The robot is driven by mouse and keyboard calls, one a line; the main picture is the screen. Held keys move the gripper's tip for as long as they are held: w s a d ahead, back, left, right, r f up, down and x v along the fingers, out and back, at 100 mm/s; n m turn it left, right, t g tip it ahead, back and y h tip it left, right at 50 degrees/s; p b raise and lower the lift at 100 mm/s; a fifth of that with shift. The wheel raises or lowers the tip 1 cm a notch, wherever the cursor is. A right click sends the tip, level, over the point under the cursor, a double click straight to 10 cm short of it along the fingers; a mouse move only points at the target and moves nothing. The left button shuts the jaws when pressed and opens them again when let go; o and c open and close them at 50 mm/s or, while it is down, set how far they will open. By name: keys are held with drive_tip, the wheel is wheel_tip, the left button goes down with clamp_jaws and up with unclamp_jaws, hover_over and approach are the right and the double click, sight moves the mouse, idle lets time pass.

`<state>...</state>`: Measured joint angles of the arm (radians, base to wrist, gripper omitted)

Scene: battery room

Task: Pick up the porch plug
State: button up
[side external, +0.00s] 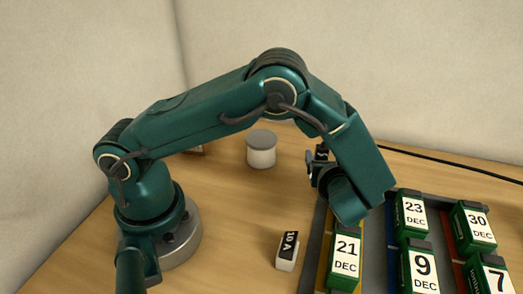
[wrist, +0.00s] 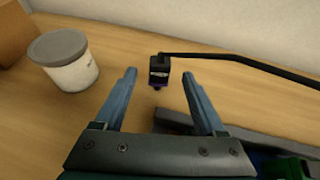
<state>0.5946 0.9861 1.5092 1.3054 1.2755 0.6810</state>
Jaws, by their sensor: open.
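A small black plug (wrist: 159,71) with a pale label lies on the wooden table at the end of a black cable, in the wrist view. The label is too small to read. My gripper (wrist: 159,75) is open, and the plug shows between its two blue fingertips, apart from both and seemingly beyond them.
The cable (wrist: 250,64) runs right along the wall. A white tub with a grey lid (wrist: 67,60) stands to the left, near a brown box (wrist: 14,30). The side view shows a grey tray (side external: 377,240) of dated green batteries (side external: 345,252) and a 10 A block (side external: 287,252).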

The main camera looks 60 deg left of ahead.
drive_tip(key=shift+x, duration=1)
clamp_jaws()
drive_tip(key=shift+r, duration=0.15)
